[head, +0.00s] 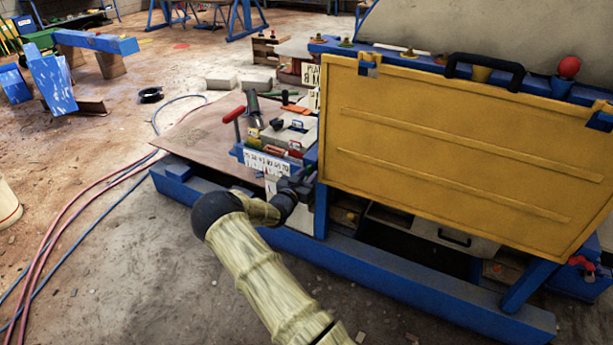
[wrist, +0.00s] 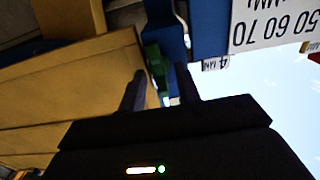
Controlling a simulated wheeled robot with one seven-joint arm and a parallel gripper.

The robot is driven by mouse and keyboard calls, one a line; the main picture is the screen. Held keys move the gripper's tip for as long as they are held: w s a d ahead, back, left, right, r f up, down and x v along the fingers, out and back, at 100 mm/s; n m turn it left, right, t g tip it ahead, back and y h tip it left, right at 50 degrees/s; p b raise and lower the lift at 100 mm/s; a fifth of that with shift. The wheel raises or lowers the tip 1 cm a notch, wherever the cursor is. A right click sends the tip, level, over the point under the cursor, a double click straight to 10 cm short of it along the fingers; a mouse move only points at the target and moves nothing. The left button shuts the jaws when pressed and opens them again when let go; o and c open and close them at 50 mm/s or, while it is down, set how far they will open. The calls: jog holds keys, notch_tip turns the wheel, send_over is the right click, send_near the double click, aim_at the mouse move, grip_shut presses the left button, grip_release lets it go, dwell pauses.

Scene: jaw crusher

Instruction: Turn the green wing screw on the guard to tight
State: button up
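The yellow guard (head: 460,150) is a large panel on the blue frame in the head view. Its yellow surface also fills the left of the wrist view (wrist: 60,85). The green wing screw (wrist: 154,62) shows in the wrist view at the guard's edge, beside a blue post. My gripper (wrist: 160,72) is open, with one dark finger on each side of the lower part of the green screw. I cannot tell whether either finger touches it.
A white scale plate with numbers (head: 267,164) is close to my gripper, left of the guard. A bench with a red-handled tool (head: 234,114) and small parts stands behind it. A blue base beam (head: 400,280) runs below. Hoses (head: 75,225) lie on the floor at left.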

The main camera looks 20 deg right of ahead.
grip_shut()
